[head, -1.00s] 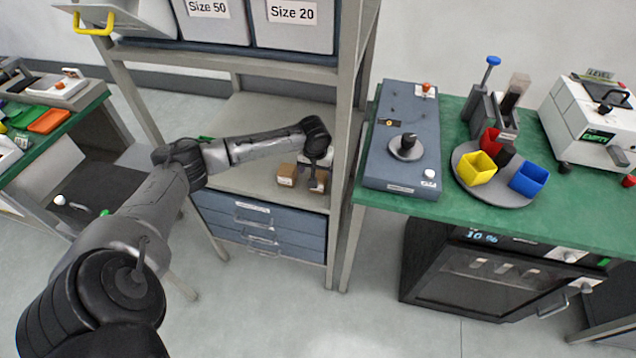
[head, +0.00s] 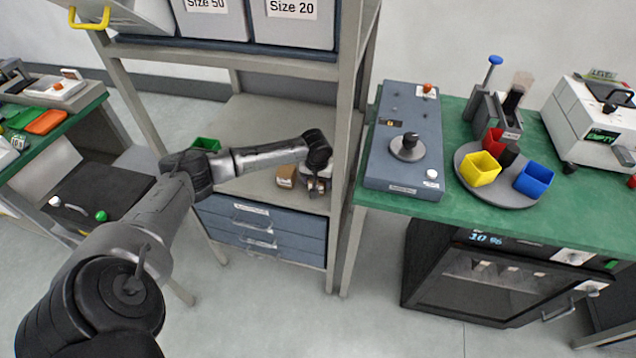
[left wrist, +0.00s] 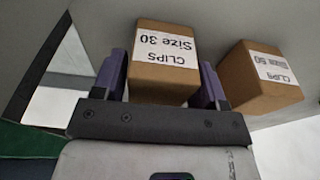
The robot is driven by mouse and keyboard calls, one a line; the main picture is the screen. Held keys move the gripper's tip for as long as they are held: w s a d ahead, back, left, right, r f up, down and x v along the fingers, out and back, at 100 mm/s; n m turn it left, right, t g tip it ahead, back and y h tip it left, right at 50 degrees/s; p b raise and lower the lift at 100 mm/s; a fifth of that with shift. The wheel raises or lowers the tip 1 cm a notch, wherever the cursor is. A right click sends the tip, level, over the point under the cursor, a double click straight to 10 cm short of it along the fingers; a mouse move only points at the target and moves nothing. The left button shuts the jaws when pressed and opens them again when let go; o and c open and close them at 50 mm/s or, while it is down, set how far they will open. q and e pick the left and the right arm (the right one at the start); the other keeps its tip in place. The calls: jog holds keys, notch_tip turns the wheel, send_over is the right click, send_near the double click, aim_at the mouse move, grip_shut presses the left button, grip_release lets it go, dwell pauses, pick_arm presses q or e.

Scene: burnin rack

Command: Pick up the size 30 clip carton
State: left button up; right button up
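The size 30 clip carton (left wrist: 162,62), a brown box with a white label that reads upside down, is in the left wrist view. My left gripper (left wrist: 163,80) has its two purple fingers on either side of it, with narrow gaps showing beside the lower part of the box; it looks open around the carton. In the head view the left gripper (head: 319,186) is low at the right end of the rack's lower shelf and hides most of this carton. My right gripper is not in view.
A size 50 clip carton (left wrist: 262,78) stands close beside, also seen in the head view (head: 286,176). The rack's upright post (head: 340,190) is just right of the gripper. A green bin (head: 206,144) is on the shelf's left. Blue drawers (head: 262,228) are below.

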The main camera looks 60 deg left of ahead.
pick_arm(q)
jog(key=c, duration=0.6)
jog(key=shift+c, duration=0.2)
jog(key=shift+r, duration=0.1)
